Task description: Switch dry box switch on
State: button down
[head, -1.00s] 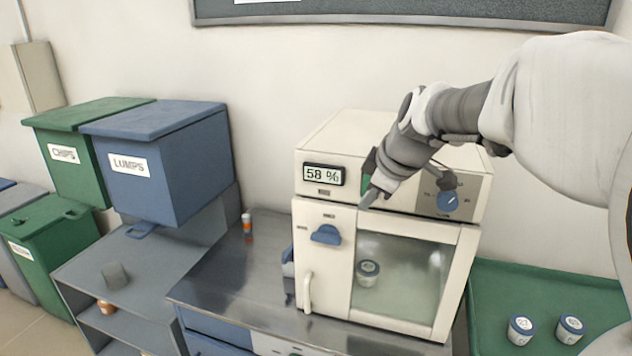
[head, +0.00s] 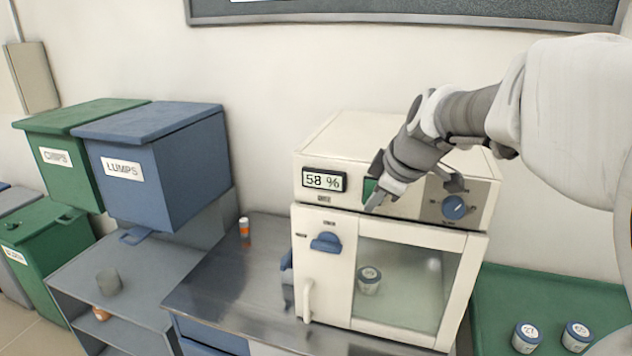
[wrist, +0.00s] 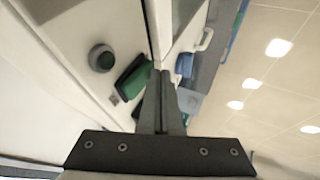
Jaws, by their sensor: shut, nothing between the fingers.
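The dry box (head: 340,135) is a cream cabinet with a display (head: 324,180) reading 58 % and a glass door panel. A green rocker switch (head: 369,187) is on its upper front, right of the display and partly hidden by my gripper. My gripper (head: 372,206) is shut and empty, its tips close to the front at the switch's lower edge. In the wrist view the green switch (wrist: 133,79) lies just left of the shut fingertips (wrist: 160,74). I cannot tell whether they touch it, or which way it is set.
A blue dial (head: 455,207) is right of the switch, and a blue latch handle (head: 326,242) is below the display. A labelled cup (head: 368,280) shows behind the glass. Blue and green bins stand left. A green tray (head: 494,300) with two cups is right.

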jog(key=shift+w+d+f+b, duration=0.1)
jog(key=shift+w+b, duration=0.1)
jog(key=shift+b, duration=0.55)
jog(key=shift+r+p, duration=0.4)
jog(key=shift+r, duration=0.45)
